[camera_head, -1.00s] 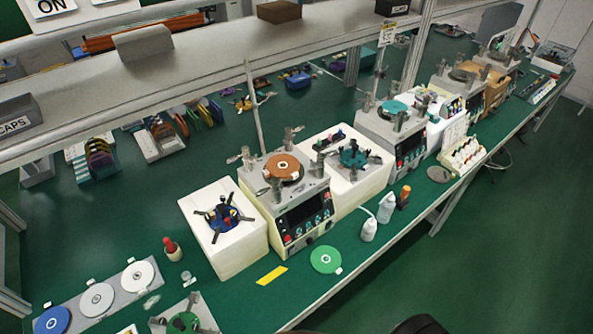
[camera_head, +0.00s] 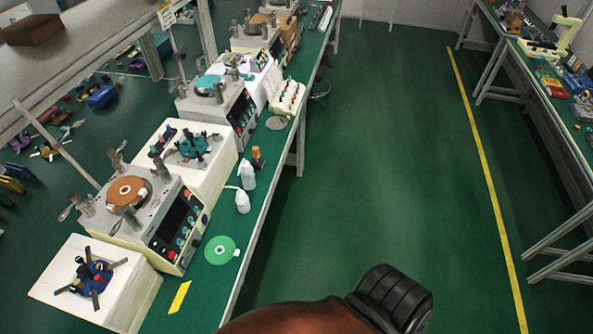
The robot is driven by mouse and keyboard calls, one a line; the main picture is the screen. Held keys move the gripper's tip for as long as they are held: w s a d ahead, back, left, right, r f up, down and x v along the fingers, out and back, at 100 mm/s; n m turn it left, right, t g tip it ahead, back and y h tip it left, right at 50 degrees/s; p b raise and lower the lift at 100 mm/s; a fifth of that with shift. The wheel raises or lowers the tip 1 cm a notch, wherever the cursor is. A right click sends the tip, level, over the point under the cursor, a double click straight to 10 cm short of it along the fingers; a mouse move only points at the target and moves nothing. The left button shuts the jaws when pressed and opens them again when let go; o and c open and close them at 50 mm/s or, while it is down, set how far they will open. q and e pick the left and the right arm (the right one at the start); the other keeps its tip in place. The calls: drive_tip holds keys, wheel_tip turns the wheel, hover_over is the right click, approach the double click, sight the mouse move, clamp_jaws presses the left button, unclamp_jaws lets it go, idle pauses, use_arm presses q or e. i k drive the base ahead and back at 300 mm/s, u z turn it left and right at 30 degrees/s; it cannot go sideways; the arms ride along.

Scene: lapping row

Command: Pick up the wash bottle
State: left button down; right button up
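Two white wash bottles stand upright near the front edge of the green bench (camera_head: 217,278). The nearer wash bottle (camera_head: 242,202) has a thin bent spout pointing left. The other white bottle (camera_head: 248,175) stands just behind it. I cannot tell which one is meant. Neither of my grippers is in view.
A green disc (camera_head: 221,250) and a yellow strip (camera_head: 180,297) lie nearer on the bench. A lapping machine (camera_head: 170,225) stands left of the bottles, and an orange-capped dark bottle (camera_head: 257,158) behind them. The green floor (camera_head: 390,150) is open.

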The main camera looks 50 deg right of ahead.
sight(246, 169)
drive_tip(key=z, duration=1.1)
drive_tip(key=k, duration=0.15)
